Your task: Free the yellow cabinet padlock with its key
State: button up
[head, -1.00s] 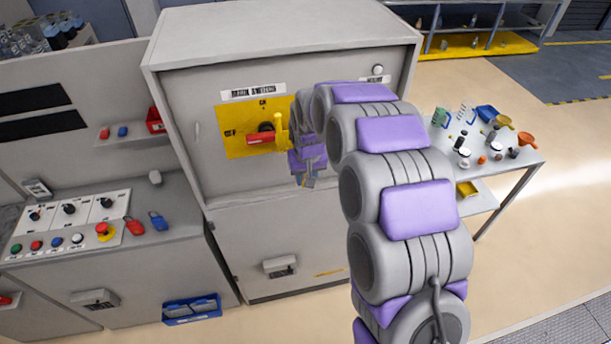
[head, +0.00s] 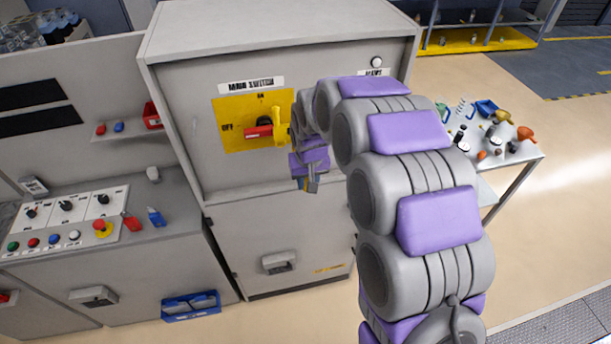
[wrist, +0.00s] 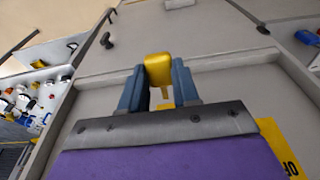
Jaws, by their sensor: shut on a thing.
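My gripper (head: 311,187) hangs in front of the grey cabinet, below and right of the switch panel. In the wrist view its blue fingers (wrist: 160,88) are shut on a yellow key (wrist: 159,68), with a thin part showing below its thick head. An upright yellow piece (head: 277,123) sits beside the red switch handle (head: 257,132) on the yellow panel. It may be the padlock, but I cannot tell. My gripper is apart from it. My arm hides part of the cabinet's right side.
A control desk (head: 180,215) with red and blue padlocks (head: 156,217) stands left. A side table (head: 520,160) full of small items stands right. Open floor lies beyond it.

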jog(key=shift+s+d+b, duration=0.25)
jog(key=shift+s, duration=0.6)
jog(key=shift+s+d+b, duration=0.2)
jog(key=shift+s+d, duration=0.05)
jog(key=shift+s, duration=0.6)
